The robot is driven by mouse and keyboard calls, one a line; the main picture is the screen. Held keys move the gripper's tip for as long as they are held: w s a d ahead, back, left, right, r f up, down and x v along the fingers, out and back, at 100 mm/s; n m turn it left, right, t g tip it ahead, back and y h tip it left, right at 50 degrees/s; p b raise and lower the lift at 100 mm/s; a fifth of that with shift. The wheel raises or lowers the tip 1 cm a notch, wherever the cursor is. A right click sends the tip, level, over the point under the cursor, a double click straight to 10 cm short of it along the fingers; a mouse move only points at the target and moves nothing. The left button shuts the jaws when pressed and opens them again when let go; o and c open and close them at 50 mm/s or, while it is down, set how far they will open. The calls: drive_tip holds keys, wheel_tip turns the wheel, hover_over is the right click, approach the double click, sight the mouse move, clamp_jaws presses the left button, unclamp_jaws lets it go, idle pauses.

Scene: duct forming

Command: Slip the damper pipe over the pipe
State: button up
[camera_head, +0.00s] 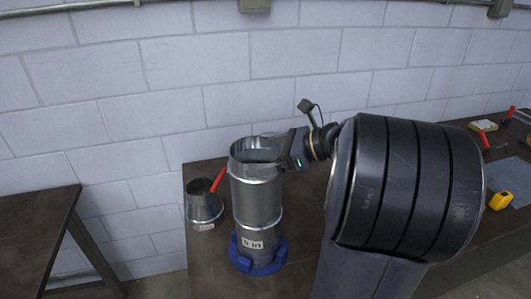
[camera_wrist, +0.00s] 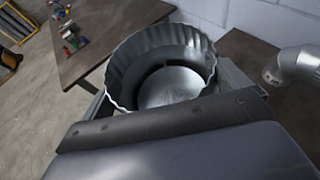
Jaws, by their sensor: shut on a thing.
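The damper pipe (camera_head: 255,172) is a grey metal cylinder, upright, in the head view. Its open, crimped rim (camera_wrist: 117,75) shows in the wrist view, with a grey disc-like surface (camera_wrist: 172,88) inside. My gripper (camera_head: 280,150) is shut on its upper wall, from the right. Below, in line with it, the pipe (camera_head: 262,236) stands upright in a blue ring base (camera_head: 262,262) and bears a white label. The two look stacked with a raised ring around the column; I cannot tell how far one overlaps the other.
A small tapered metal piece (camera_head: 203,206) with a red-handled item stands close to the left. A yellow tape measure (camera_head: 500,200) and red-handled tools lie on the bench's right. A block wall (camera_head: 170,75) rises behind. Another table (camera_head: 35,235) stands left, across a gap.

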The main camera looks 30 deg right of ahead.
drive_tip(key=o, duration=1.2)
drive_tip(key=b+v, duration=0.1)
drive_tip(key=v, duration=0.9)
drive_tip(key=shift+s+d+r, duration=0.2)
drive_tip(key=shift+s+d, duration=0.05)
drive_tip(key=shift+s, duration=0.05)
drive_tip(key=shift+a, duration=0.1)
drive_tip(key=x, duration=0.3)
drive_tip(key=p+x, duration=0.1)
drive_tip(key=x, duration=0.3)
drive_tip(key=r+x, duration=0.1)
drive_tip(key=x, duration=0.2)
drive_tip(key=shift+w+a+f, duration=0.15)
drive_tip(key=shift+w+a, duration=0.05)
drive_tip(key=shift+w, duration=0.2)
drive_tip(key=shift+r+p, duration=0.45)
drive_tip(key=shift+r, duration=0.4)
drive_tip(key=shift+s, duration=0.1)
